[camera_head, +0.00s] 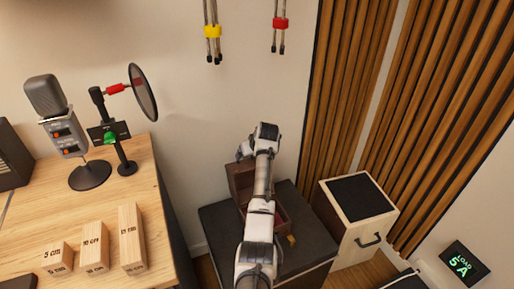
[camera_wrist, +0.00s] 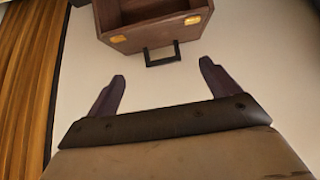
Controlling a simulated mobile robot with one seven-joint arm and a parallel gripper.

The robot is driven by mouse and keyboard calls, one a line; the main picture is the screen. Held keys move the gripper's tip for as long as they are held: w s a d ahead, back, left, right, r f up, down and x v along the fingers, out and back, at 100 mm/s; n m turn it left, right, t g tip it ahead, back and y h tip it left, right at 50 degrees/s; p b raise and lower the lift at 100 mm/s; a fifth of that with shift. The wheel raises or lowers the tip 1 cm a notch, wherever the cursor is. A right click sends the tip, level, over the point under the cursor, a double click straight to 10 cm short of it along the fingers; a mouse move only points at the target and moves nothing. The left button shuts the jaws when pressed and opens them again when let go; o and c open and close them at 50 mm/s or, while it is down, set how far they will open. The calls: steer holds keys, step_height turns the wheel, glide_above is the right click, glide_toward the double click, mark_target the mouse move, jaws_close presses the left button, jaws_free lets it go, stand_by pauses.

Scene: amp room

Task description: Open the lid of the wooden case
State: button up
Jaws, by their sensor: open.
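The wooden case (camera_head: 281,216) is dark brown and stands on a dark stand, partly hidden behind my arm in the head view. Its lid (camera_head: 240,180) appears raised at the back, and the reddish inside shows beside my arm. The wrist view shows a hollow brown part of the case (camera_wrist: 155,34) at the top, with brass fittings and a black handle (camera_wrist: 162,56); I cannot tell surely whether this part is the lid. My gripper (camera_wrist: 162,82) is open, its fingers apart, with nothing between them. The handle appears beyond the fingertips, without visible contact.
A dark stand (camera_head: 225,235) carries the case. A pale wooden box (camera_head: 349,235) with a black top stands to its right. The desk (camera_head: 38,217) at left holds a microphone (camera_head: 46,98) and wooden blocks (camera_head: 94,249). Wooden slats (camera_head: 345,85) line the wall.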

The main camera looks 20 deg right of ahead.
steer(key=b+v, duration=0.1)
steer(key=v, duration=0.8)
